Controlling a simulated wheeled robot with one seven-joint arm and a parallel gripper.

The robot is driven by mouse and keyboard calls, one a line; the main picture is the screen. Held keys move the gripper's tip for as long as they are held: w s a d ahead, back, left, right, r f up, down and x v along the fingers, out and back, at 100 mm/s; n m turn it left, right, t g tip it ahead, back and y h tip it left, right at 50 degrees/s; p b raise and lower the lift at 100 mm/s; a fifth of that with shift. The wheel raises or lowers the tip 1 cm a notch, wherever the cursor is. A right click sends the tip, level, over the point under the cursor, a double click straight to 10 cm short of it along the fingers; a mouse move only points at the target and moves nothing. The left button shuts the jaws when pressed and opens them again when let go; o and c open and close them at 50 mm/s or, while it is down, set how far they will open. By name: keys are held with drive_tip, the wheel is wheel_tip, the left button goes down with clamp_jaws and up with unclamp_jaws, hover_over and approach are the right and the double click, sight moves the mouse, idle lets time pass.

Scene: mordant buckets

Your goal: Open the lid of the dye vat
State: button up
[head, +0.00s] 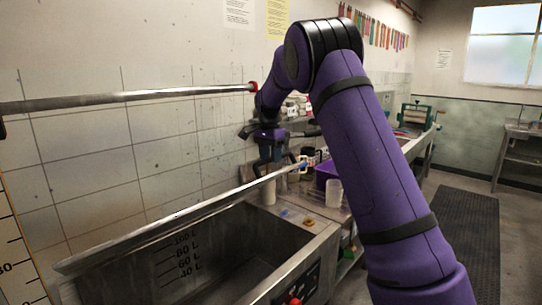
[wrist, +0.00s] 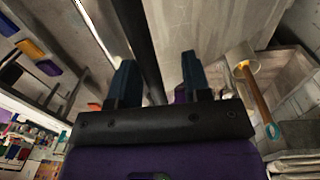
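The dye vat (head: 200,274) is a steel tub at the lower left of the head view, with litre marks on its inner wall. Its inside shows from above. A long steel edge (head: 165,229) slants along its back; I cannot tell whether this is the lid's edge or the vat's rim. My gripper (head: 271,158) is near the far end of that edge, partly hidden by the arm and clutter. In the wrist view my gripper (wrist: 155,58) has its fingers apart, with a dark bar passing behind the gap. I cannot tell whether they touch anything.
A steel rail (head: 130,98) runs along the tiled wall above the vat. A counter beyond the vat holds a white cup (head: 333,192) and a purple tub (head: 326,172). A red knob (head: 294,301) is on the vat's front. The floor mat (head: 465,240) at the right is clear.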

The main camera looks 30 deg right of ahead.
wheel_tip(320, 180, up, 11)
drive_tip(key=shift+w, duration=0.35)
drive_tip(key=shift+a+f, duration=0.1)
